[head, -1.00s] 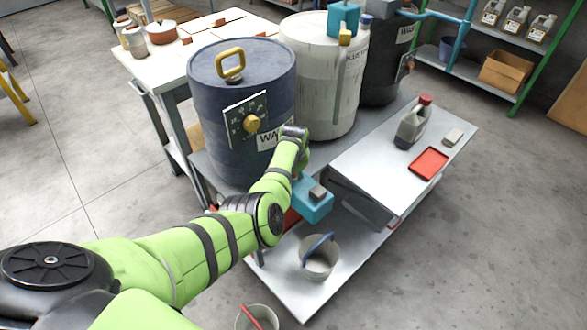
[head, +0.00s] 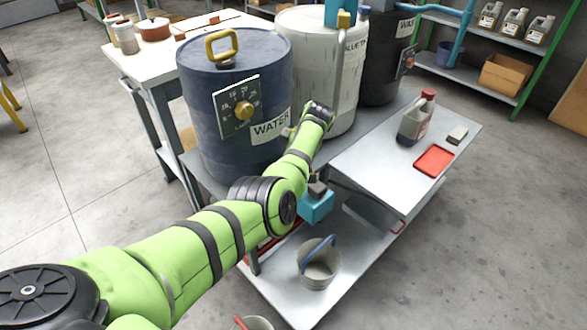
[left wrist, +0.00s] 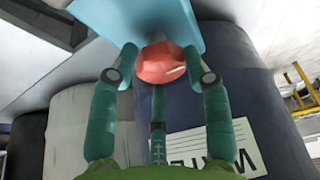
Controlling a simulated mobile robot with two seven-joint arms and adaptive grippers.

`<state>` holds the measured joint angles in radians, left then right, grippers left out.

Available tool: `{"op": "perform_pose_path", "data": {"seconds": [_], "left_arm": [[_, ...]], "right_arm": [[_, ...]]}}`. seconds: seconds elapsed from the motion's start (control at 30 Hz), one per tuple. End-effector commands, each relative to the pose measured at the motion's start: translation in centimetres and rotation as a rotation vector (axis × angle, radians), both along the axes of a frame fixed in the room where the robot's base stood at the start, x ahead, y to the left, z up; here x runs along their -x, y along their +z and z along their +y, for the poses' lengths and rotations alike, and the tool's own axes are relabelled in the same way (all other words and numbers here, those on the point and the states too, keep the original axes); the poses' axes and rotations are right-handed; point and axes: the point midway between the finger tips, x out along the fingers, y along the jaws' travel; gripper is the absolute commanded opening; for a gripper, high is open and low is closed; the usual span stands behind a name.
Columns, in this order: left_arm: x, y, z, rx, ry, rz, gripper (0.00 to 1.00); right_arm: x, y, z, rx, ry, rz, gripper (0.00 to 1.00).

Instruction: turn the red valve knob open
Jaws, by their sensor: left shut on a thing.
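The red valve knob (left wrist: 162,62) shows in the left wrist view, just below the light blue valve body (left wrist: 140,18). My left gripper (left wrist: 159,84) has its teal fingers around the knob, on both sides and below, and is shut on it. In the head view, a blue block (head: 316,207) with a dark fitting on top sits at the cart's front, beside my forearm. My arm hides the gripper and the knob there. My right gripper is in neither view.
A blue drum (head: 225,75) labelled WATER stands right behind my arm, with a white drum (head: 310,60) beside it. A bucket (head: 318,270) sits on the lower shelf.

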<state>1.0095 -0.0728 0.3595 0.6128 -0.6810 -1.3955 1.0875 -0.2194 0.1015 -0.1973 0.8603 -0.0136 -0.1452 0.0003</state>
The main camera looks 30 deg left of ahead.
Motion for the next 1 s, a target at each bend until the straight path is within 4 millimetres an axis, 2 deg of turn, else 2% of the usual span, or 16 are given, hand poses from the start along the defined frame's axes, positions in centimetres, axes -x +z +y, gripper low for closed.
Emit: {"op": "perform_pose_path", "data": {"seconds": [0.03,0.67,0.7,0.73,1.0], "left_arm": [[-0.42,0.47,0.84,-0.018,0.016,-0.017,0.16],[-0.33,0.67,0.85,-0.018,0.054,-0.015,0.16],[-0.32,0.66,0.86,-0.017,0.054,-0.014,0.64],[-0.31,0.65,0.86,-0.017,0.054,-0.014,0.69],[-0.12,0.3,0.47,-0.01,0.05,-0.005,0.69]], "right_arm": [[0.34,-0.35,0.12,0.0,-0.003,0.015,0.4],[0.54,-0.25,0.3,0.003,-0.009,0.048,0.4],[0.55,-0.26,0.3,0.003,-0.009,0.048,0.4],[0.55,-0.26,0.3,0.003,-0.009,0.048,0.4],[0.56,-0.27,0.33,0.003,-0.009,0.047,0.4]]}}
